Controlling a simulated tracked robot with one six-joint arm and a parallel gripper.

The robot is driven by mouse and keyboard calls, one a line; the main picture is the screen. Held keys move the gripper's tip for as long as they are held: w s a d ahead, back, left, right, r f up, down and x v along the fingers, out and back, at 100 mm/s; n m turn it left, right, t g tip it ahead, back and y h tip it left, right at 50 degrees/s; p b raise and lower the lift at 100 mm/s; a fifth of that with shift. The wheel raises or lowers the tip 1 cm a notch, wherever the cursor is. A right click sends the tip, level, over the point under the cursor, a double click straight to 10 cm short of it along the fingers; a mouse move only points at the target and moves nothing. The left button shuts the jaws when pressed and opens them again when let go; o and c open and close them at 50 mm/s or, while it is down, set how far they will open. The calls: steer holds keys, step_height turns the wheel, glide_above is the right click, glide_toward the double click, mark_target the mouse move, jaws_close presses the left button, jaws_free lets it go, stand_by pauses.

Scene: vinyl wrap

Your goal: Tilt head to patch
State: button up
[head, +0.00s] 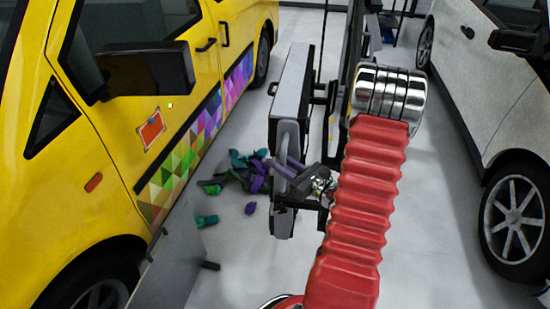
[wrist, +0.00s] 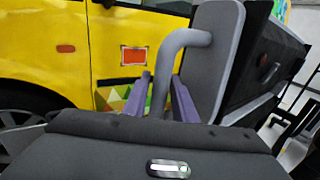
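The patch (head: 151,130), a red-orange square with a pale border, is on the side of the yellow van; it also shows in the wrist view (wrist: 134,56). The tool head (head: 292,82), a grey and black box on a stand, is right of the van, beyond my gripper. A grey plate with a bent tube handle (wrist: 184,42) stands at its side in the wrist view. My gripper (head: 285,166) is at the head's lower end. Its purple fingers (wrist: 162,92) lie on either side of the handle, with narrow gaps seeming to show. Contact is unclear.
Colored scraps (head: 240,172) lie on the floor between the van and the stand. A grey panel (head: 172,262) leans near the van's lower side. A white car (head: 480,80) stands at right. Pale floor (head: 240,265) is open in front.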

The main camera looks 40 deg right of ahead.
steer(key=shift+w+a, duration=0.2)
steer(key=shift+w, duration=1.1)
jaws_close()
